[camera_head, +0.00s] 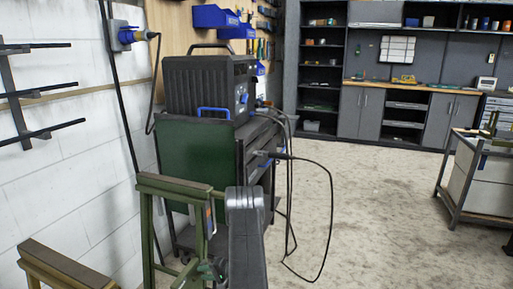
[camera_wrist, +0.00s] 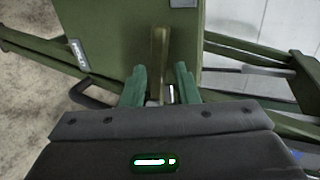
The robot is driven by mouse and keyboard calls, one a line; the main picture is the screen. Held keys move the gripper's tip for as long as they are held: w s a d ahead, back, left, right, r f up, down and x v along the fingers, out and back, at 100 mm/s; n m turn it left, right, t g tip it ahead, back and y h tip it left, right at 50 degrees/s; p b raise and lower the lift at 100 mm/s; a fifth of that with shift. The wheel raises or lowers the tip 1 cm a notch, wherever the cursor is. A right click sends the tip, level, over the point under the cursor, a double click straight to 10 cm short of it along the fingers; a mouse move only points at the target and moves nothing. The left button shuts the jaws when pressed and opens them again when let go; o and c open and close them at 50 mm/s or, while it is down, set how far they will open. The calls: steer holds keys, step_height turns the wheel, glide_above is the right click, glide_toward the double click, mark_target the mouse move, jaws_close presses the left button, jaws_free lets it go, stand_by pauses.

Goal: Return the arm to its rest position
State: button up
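My dark grey arm (camera_head: 245,235) reaches down at the bottom centre of the head view, beside a green trestle stand (camera_head: 175,187). In the wrist view my gripper (camera_wrist: 160,68) has two green fingers standing apart. An upright olive-brown bar (camera_wrist: 159,48) shows between the fingers, with small gaps at its sides. I cannot tell whether either finger touches it. Behind it is a flat green panel (camera_wrist: 105,35). In the head view the gripper's end is mostly hidden behind the arm and the stand.
A black welding machine (camera_head: 208,85) sits on a green and black cabinet (camera_head: 195,150), with cables (camera_head: 331,215) looping to the floor. Another stand (camera_head: 60,265) is at lower left. A workbench cart (camera_head: 465,180) stands at right. The concrete floor (camera_head: 385,215) between is clear.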

steer(key=p+v, duration=0.2)
steer(key=v, duration=1.1)
steer(key=b+x, duration=0.2)
steer(key=x, duration=1.2)
steer(key=shift+f+b, duration=0.15)
steer(key=shift+b, duration=0.15)
steer(key=shift+s+d+n+b, duration=0.15)
steer(key=shift+n+b, duration=0.15)
steer(key=shift+b, duration=0.2)
